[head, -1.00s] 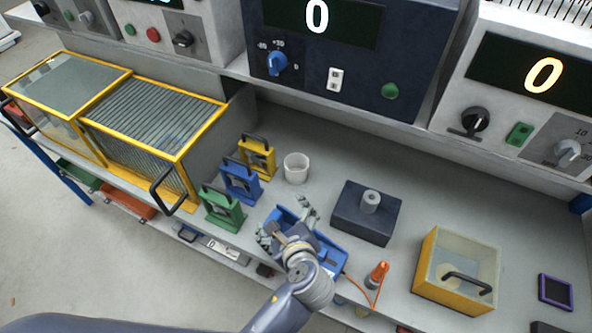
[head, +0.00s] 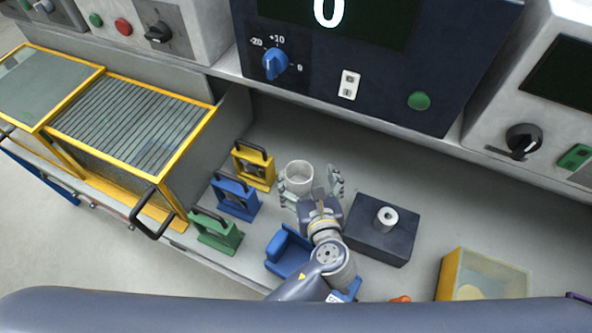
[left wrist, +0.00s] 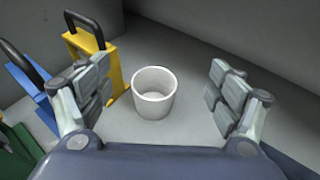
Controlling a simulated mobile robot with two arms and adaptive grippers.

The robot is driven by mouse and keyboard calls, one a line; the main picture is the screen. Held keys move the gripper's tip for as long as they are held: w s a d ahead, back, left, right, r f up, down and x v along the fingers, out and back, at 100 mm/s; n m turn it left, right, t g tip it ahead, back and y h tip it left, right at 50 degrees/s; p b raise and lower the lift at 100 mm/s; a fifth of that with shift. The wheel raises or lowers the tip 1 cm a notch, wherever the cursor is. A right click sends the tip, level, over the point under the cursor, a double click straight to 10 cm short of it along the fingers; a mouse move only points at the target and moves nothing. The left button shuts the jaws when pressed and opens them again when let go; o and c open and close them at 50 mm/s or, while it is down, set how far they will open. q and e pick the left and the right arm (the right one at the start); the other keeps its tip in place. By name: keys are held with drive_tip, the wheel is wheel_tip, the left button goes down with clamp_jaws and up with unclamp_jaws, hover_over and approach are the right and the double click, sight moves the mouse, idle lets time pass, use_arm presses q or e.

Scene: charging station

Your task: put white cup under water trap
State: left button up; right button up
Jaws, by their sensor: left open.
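The white cup (head: 298,178) stands upright and empty on the grey worktop, right of the yellow-framed block. My left gripper (head: 311,184) is open around the near side of the cup, with one finger on each side. In the left wrist view the cup (left wrist: 153,100) shows between the two spread fingers (left wrist: 160,88), nearer the left finger, with visible gaps on both sides. I cannot tell which object is the water trap. My right gripper is not in view.
Yellow (head: 253,166), blue (head: 235,196) and green (head: 214,232) handled blocks stand left of the cup. A dark block with a metal cylinder (head: 381,232) is close right of my gripper. A blue holder (head: 288,252) and yellow-sided box (head: 484,276) are nearer. Worktop behind the cup is clear.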

use_arm(q)
drive_tip(key=b, duration=0.6)
approach(297, 165)
drive_tip(key=shift+s+d, duration=0.45)
drive_tip(key=shift+w+f, duration=0.1)
drive_tip(key=shift+f, duration=0.05)
drive_tip(key=shift+w+a, duration=0.1)
drive_tip(key=shift+w, duration=0.15)
drive_tip(key=x, duration=0.2)
drive_tip(key=p+x, duration=0.1)
drive_tip(key=x, duration=0.3)
drive_tip(key=shift+w+a, duration=0.15)
drive_tip(key=shift+a, duration=0.2)
drive_tip(key=shift+w, duration=0.3)
drive_tip(key=c, duration=1)
drive_tip(key=shift+c, duration=1.1)
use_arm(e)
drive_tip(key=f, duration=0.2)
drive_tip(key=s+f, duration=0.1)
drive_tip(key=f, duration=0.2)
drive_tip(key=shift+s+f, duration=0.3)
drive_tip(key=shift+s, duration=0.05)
